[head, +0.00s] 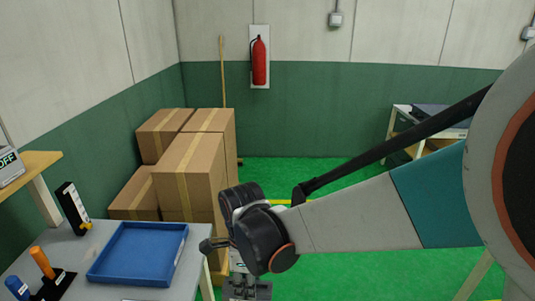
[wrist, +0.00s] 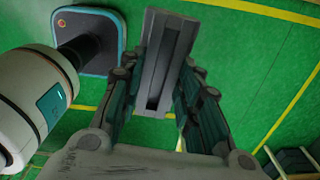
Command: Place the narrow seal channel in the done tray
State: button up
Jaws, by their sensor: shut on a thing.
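My gripper (wrist: 162,85) is shut on a long grey channel piece (wrist: 166,35) with a dark slot along its middle, seen in the wrist view. The piece sits between the two dark green fingers, with green floor behind it. In the head view my gripper (head: 245,287) hangs low beside the table's right edge, partly cut off by the bottom of the picture. A blue tray (head: 103,279), empty as far as I see, lies on the table to the left of my gripper; I see no label on it.
The grey table (head: 62,243) also carries a black upright holder (head: 73,208) and orange- and blue-handled tools (head: 42,263) at the left. Cardboard boxes (head: 190,170) are stacked behind the table. A workbench (head: 400,125) stands at the far right. Green floor between is open.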

aim_at(143, 253)
jog(key=i+u, duration=0.1)
jog(key=i, duration=0.45)
jog(key=i+l+u, duration=0.1)
jog(key=i, duration=0.45)
jog(key=i+l+u, duration=0.1)
jog(key=i, duration=0.45)
jog(key=i+j+u, duration=0.1)
jog(key=i+u, duration=0.15)
jog(key=u, duration=0.25)
jog(key=i+u, duration=0.25)
jog(key=u, duration=0.25)
jog(key=i+l+u, duration=0.1)
jog(key=i+u, duration=0.15)
jog(key=u, duration=0.2)
jog(key=i+l+u, duration=0.2)
jog(key=u, duration=0.3)
